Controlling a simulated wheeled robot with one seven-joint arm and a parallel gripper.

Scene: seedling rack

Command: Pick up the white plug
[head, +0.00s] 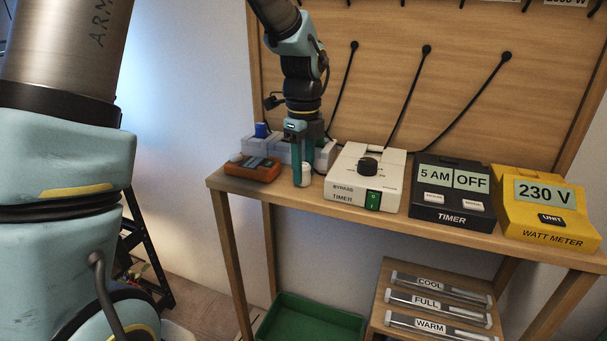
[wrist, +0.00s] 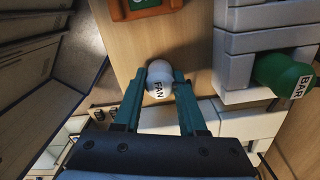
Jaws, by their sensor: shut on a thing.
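The white plug (wrist: 158,75), labelled FAN, sits between the fingertips of my gripper (wrist: 160,84) in the wrist view. My gripper is shut on it, one finger on each side. In the head view my gripper (head: 301,178) points down over the shelf's front edge area, and the white plug (head: 306,174) shows at its fingertips. I cannot tell whether the plug touches the shelf.
An orange device (head: 253,169) lies left of my gripper. A pale power strip (wrist: 235,69) with a green plug (wrist: 284,77) labelled BAR is close by. A white bypass timer (head: 364,178), black timer (head: 453,193) and yellow watt meter (head: 545,209) stand to the right.

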